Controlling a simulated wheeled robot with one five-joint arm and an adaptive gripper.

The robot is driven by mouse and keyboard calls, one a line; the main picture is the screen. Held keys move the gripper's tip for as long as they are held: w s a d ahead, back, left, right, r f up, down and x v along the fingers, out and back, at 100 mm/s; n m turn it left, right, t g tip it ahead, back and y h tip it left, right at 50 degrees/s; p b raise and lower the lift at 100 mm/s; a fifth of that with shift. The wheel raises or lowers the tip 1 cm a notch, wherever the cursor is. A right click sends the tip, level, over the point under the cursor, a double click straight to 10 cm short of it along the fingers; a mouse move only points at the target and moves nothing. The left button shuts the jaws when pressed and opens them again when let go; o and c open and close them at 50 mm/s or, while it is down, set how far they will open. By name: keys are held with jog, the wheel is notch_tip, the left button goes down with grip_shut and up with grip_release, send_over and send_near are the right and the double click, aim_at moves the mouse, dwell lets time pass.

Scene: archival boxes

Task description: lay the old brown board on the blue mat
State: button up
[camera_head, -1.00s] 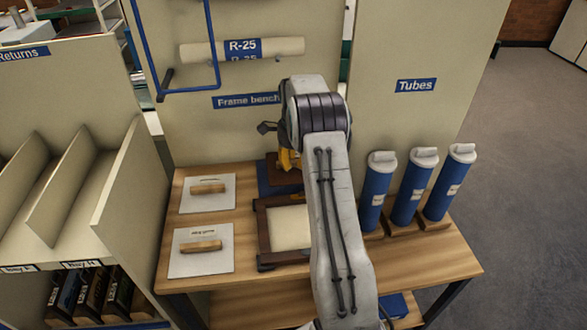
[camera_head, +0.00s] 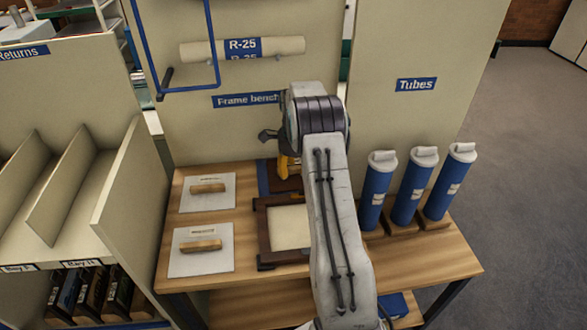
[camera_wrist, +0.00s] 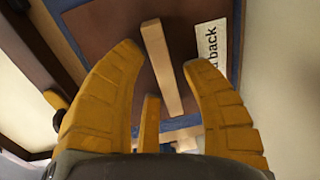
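The old brown board (camera_head: 290,185) lies flat on the blue mat (camera_head: 263,179) at the back of the bench. In the wrist view the board (camera_wrist: 105,30) carries a pale wooden grip bar (camera_wrist: 160,65) and a white label ending in "back". Blue mat edges (camera_wrist: 237,50) show around it. My gripper (camera_head: 286,163) is just over the board. In the wrist view my gripper's yellow fingers (camera_wrist: 162,58) are spread on either side of the bar, with gaps between. My arm hides the board's right part in the head view.
A dark wooden frame (camera_head: 264,240) with a cream panel lies just in front of the mat. Two white boards with wooden bars (camera_head: 207,205) (camera_head: 185,265) lie to the left. Blue tubes (camera_head: 409,190) stand on the right. A partition rises behind.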

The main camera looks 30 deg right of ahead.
aim_at(294, 175)
jog(key=shift+s+r, duration=0.2)
jog(key=shift+r, duration=3.65)
